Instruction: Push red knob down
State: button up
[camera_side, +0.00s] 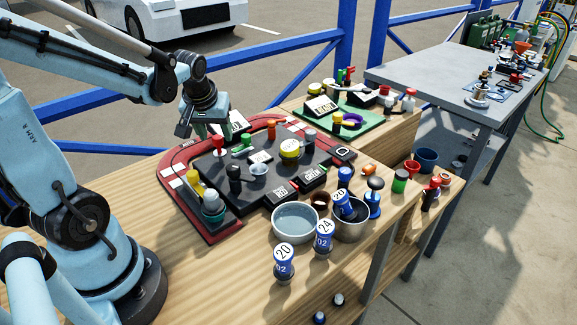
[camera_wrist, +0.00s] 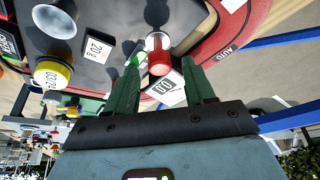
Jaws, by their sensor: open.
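The red knob (camera_side: 218,143) stands on a pale stem on the dark grey panel (camera_side: 240,205) with a red border, near its back left part in the side view. In the wrist view the red knob (camera_wrist: 159,60) shows close up, between the two green fingers in the picture. My gripper (camera_side: 199,129) is in the air just above and left of the knob in the side view. The wrist view shows my gripper (camera_wrist: 161,64) with its fingers spread and nothing held. I cannot tell whether a finger touches the knob.
A white label block (camera_wrist: 168,88) lies close to the red knob. Metal bowls (camera_side: 295,222) stand at the front right.

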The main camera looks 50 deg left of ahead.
jog(key=shift+w+a+f, duration=0.15)
jog(key=shift+a+f, duration=0.05)
jog(key=shift+f, duration=0.4)
grip_shut()
